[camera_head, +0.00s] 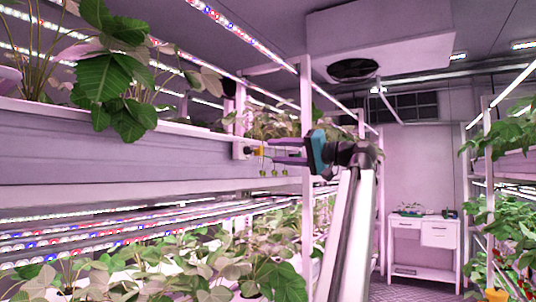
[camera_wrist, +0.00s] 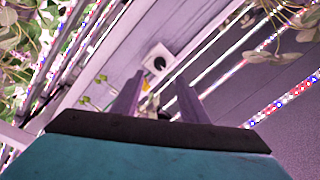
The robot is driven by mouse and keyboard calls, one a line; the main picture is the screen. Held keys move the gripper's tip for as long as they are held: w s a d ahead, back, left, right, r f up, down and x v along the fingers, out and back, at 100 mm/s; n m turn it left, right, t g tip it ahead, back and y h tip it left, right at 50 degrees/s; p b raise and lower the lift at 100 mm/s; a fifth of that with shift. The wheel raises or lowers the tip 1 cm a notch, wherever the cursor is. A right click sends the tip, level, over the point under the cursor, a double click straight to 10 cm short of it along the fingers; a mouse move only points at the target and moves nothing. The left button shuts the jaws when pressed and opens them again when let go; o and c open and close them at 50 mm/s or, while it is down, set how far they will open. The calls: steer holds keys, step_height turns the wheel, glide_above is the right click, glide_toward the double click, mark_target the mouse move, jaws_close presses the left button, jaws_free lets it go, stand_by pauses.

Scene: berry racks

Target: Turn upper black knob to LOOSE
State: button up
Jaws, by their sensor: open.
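A round black knob (camera_wrist: 159,63) sits on a small white plate in the wrist view, just beyond my fingertips. In the head view the white plate (camera_head: 238,150) is at the end of the long grey gutter, with the dark knob on its right side. My gripper (camera_head: 272,151) is open and empty, its fingers pointing left toward the plate. In the wrist view the two fingers (camera_wrist: 158,80) stand apart, with a gap between them and the knob. A small yellow part (camera_wrist: 146,85) shows between the fingers. No LOOSE marking is readable.
The grey gutter (camera_head: 110,150) with leafy plants runs along the left. Small green berries (camera_head: 274,173) hang just below my fingers. A white rack post (camera_head: 307,120) stands close to my gripper. A white desk (camera_head: 424,245) is at the back, with free aisle floor before it.

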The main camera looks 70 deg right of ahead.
steer(key=v, duration=0.5)
steer(key=shift+s, duration=0.25)
